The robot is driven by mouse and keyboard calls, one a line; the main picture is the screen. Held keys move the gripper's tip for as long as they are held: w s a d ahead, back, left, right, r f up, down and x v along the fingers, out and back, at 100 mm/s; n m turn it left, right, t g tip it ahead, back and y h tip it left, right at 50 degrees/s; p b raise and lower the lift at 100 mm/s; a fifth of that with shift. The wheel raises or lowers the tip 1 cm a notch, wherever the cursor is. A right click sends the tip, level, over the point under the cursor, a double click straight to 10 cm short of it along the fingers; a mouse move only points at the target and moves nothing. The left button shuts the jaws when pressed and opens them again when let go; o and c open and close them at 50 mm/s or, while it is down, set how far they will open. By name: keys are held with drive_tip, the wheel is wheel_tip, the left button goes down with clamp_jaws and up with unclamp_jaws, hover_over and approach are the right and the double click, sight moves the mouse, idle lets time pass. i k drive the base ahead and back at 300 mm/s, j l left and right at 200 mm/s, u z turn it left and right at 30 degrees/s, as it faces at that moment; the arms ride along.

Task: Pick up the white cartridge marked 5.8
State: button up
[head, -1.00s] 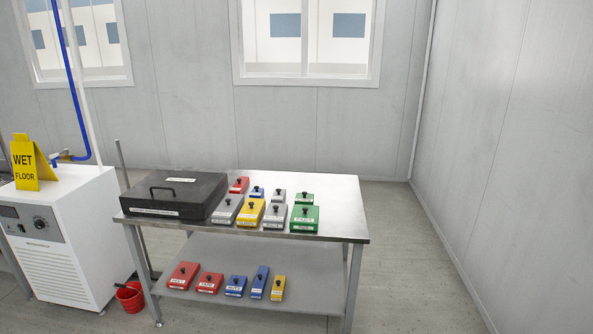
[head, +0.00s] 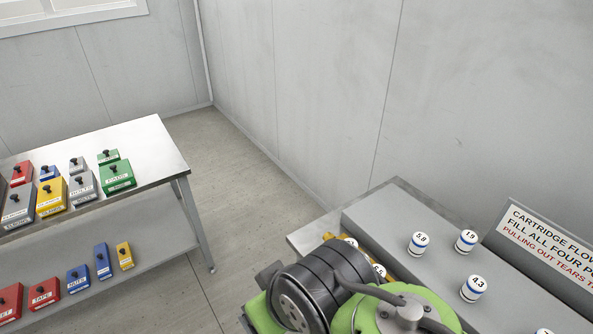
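The white cartridge marked 5.8 (head: 419,243) stands upright on the grey block (head: 385,215) at the right of the head view. It has a blue band and a dark number on its top. Beside it stand similar white cartridges marked 1.9 (head: 466,241) and 4.3 (head: 473,288). My green and black arm shows at the bottom, in front of the block's near side. My gripper is not in view. My arm partly hides more white cartridges at the block's near edge.
A sign (head: 545,245) about cartridge flow stands behind the cartridges. A metal table (head: 150,150) with coloured boxes stands at the left. Open floor (head: 235,175) lies between the table and the block, with walls behind.

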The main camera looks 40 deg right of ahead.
sight(420, 240)
drive_tip(key=z, duration=2.35)
